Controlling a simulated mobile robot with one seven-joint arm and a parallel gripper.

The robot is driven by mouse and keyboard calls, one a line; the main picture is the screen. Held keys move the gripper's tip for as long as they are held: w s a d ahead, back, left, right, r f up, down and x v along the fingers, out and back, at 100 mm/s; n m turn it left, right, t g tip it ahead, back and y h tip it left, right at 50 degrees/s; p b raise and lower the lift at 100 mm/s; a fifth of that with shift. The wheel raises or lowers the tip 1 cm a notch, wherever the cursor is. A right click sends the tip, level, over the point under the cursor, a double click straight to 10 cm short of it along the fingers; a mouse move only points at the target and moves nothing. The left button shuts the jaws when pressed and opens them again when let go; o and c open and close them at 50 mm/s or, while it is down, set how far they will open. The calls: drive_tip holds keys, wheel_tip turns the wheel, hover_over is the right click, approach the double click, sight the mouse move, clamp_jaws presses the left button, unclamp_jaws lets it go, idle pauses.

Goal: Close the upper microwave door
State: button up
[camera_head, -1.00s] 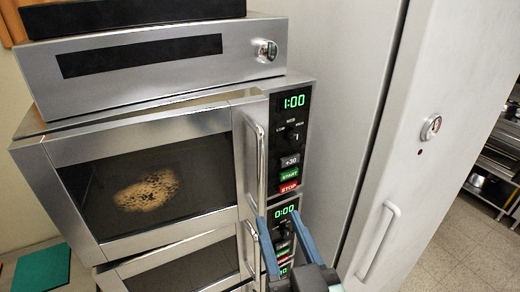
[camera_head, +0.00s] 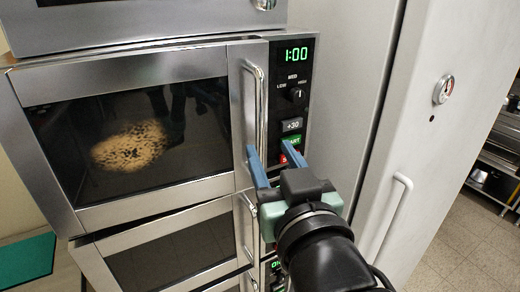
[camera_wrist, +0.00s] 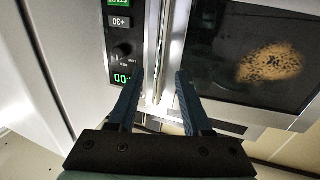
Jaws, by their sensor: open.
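The upper microwave door (camera_head: 240,68) has a steel frame and a dark window, with a speckled tan patch showing in it. It looks closed or nearly closed; a thin pale strip shows along its top, and I cannot tell if it is flush. Its vertical bar handle (camera_head: 262,95) is on the right side. My gripper (camera_head: 272,148) is open at the handle's lower part. In the wrist view the picture is turned over, and the handle (camera_wrist: 156,55) runs up between the open fingertips (camera_wrist: 160,74). Whether a finger touches it is unclear.
The control panel (camera_head: 294,75) reading 1:00 is right of the door. A second microwave (camera_head: 175,250) sits directly below, and a steel unit (camera_head: 130,20) sits on top. A tall steel cabinet (camera_head: 415,150) with a white handle (camera_head: 388,215) stands close on the right.

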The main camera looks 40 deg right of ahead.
sight(261, 133)
drive_tip(key=p+x, duration=0.2)
drive_tip(key=x, duration=0.4)
drive_tip(key=shift+w+r+p, duration=0.1)
drive_tip(key=shift+r+p, duration=0.05)
drive_tip(key=shift+p, duration=0.25)
drive_tip(key=shift+x, duration=0.85)
clamp_jaws()
drive_tip(key=shift+f, duration=0.2)
